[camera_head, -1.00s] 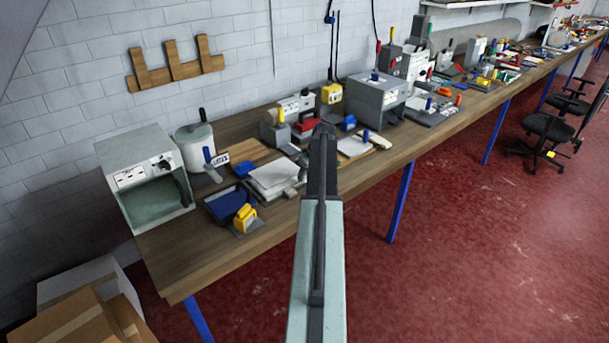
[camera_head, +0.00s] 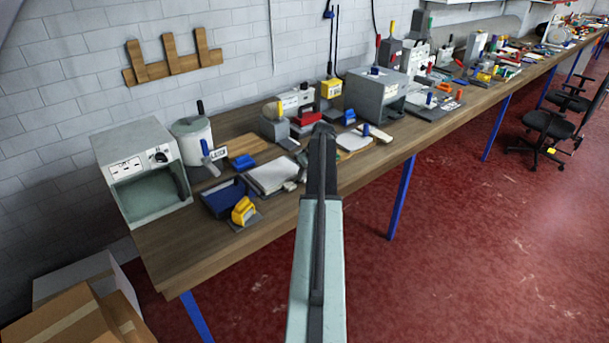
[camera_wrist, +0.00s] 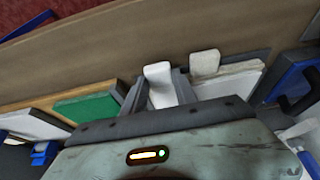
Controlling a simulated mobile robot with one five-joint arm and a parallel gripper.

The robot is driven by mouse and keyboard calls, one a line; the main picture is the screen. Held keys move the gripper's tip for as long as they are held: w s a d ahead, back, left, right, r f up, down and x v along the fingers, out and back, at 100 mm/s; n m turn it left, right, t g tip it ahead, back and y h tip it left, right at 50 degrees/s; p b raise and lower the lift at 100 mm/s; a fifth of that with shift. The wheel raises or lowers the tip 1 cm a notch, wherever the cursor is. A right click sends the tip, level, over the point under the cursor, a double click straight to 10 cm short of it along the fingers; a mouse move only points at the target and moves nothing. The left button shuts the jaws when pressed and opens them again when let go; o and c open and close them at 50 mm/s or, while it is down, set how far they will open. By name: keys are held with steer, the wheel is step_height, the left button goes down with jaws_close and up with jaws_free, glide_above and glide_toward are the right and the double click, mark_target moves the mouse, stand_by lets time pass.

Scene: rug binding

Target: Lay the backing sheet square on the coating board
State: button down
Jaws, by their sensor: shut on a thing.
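My gripper (camera_wrist: 158,88) is shut on a white, rounded tab-like piece (camera_wrist: 159,78) that stands between its dark fingers. Its lower part is hidden by my gripper body, and I cannot tell if it joins the backing sheet. Just right of it in the wrist view, a white sheet (camera_wrist: 232,82) lies on a dark grey board (camera_wrist: 252,60), with a beige tab (camera_wrist: 205,63) at its edge. They seem to match the white sheet (camera_head: 272,174) on a grey-edged board in the head view. I cannot tell sheet from coating surface. My arm hides the fingertips there.
A blue tray (camera_head: 222,201) and yellow-handled tool (camera_head: 243,211) stand left of the white sheet. A green pad (camera_wrist: 88,107) lies left of my gripper. The grey oven-like box (camera_head: 138,176) is at the bench's left end. The bench's front strip (camera_head: 190,262) is bare.

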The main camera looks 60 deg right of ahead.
steer(key=shift+f, duration=0.2)
steer(key=c, duration=0.9)
jaws_free()
steer(key=p+v, duration=0.7)
steer(key=v, duration=0.1)
